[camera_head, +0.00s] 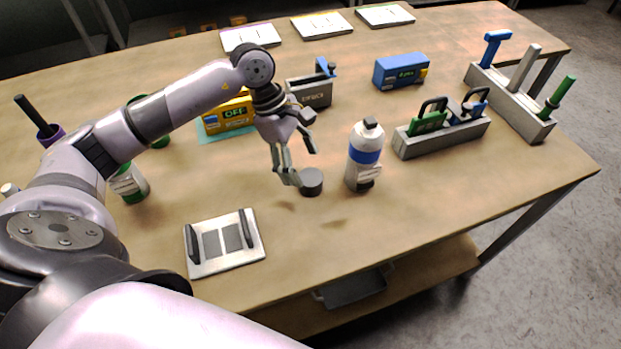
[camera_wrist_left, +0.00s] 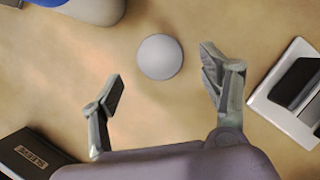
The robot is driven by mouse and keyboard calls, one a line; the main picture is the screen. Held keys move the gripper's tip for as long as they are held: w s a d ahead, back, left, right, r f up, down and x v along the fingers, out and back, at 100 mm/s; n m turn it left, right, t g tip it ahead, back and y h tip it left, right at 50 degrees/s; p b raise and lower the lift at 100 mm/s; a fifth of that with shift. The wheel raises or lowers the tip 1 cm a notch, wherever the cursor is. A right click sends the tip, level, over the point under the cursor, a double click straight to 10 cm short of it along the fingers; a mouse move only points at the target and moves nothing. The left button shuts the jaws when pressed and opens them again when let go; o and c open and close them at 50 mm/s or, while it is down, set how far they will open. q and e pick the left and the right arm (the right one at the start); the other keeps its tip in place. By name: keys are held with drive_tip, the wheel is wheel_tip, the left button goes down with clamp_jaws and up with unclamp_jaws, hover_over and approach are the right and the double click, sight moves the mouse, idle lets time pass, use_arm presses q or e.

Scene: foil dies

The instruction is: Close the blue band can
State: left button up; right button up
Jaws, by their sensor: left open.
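The blue band can (camera_head: 364,170) stands upright right of centre on the table. It is whitish with a blue band, a dark knob on top and a dark piece low at its front. Its edge shows at the top left of the left wrist view (camera_wrist_left: 92,9). A small dark grey round cap (camera_head: 311,182) lies on the table left of the can, apart from it. It appears as a grey disc (camera_wrist_left: 160,57) in the left wrist view. My left gripper (camera_head: 300,164) is open and empty just above the cap, its fingers (camera_wrist_left: 161,78) spread to either side.
A white plate with two dark handles (camera_head: 206,264) lies at the front left. A grey holder with padlocks (camera_head: 420,148) stands right of the can. A grey box (camera_head: 312,95), a yellow box (camera_head: 228,115) and a blue box (camera_head: 400,71) stand behind. Green-banded can (camera_head: 130,186) at left.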

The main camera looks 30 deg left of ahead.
sight(310, 176)
use_arm(q)
drive_tip(key=shift+d+f, duration=0.1)
drive_tip(key=p+x, duration=0.2)
drive_tip(key=x, duration=0.2)
drive_tip(key=shift+d+f, duration=0.15)
drive_tip(key=shift+d, duration=0.1)
drive_tip(key=shift+f, duration=0.2)
drive_tip(key=c, duration=0.9)
drive_tip(key=shift+r, duration=0.1)
